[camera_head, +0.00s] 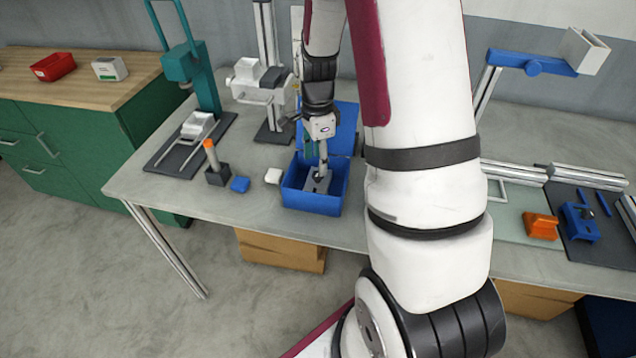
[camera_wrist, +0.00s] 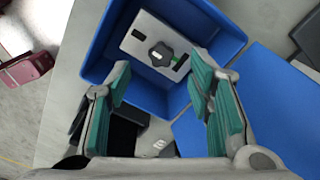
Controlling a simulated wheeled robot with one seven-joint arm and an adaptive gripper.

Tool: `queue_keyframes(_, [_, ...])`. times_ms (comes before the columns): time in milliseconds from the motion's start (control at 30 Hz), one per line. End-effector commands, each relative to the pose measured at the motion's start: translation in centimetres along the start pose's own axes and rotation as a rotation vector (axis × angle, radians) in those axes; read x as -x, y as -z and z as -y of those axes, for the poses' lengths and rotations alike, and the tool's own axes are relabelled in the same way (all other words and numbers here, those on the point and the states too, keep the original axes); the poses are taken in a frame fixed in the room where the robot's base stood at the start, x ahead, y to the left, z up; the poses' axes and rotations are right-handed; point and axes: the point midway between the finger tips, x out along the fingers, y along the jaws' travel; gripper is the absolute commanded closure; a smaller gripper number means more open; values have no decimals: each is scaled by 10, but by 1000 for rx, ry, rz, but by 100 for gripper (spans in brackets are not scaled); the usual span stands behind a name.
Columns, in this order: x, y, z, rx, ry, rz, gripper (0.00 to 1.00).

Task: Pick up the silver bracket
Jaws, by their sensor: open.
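The silver bracket (camera_wrist: 157,44) is a flat silver block with a dark knob on top. It lies inside the blue bin (camera_wrist: 97,72), near its far wall in the wrist view. In the head view the bracket (camera_head: 317,184) shows partly inside the bin (camera_head: 312,203), below my gripper (camera_head: 322,160). In the wrist view my gripper (camera_wrist: 160,76) is open, its two teal-padded fingers apart with nothing between them. The bracket shows beyond the fingertips, apart from them.
A blue lid or panel (camera_head: 343,140) stands behind the bin. A white block (camera_head: 273,176), a blue block (camera_head: 240,184) and an orange-topped tool in a dark holder (camera_head: 212,160) stand left. A teal press (camera_head: 188,70) is farther left. An orange part (camera_head: 541,226) lies right.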

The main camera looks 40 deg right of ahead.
Motion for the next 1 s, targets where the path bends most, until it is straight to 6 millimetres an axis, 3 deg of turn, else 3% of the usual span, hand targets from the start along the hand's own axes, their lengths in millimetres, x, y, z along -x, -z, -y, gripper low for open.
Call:
queue_keyframes(233, [-16,1,-1,0,-2,0,52])
queue_keyframes(533, [-53,1,1,0,-1,1,52])
queue_keyframes(833, [-58,1,2,1,1,0,52])
queue_keyframes(867, [-58,1,2,1,1,0,55])
queue_keyframes(1000, [-58,1,2,1,1,0,86])
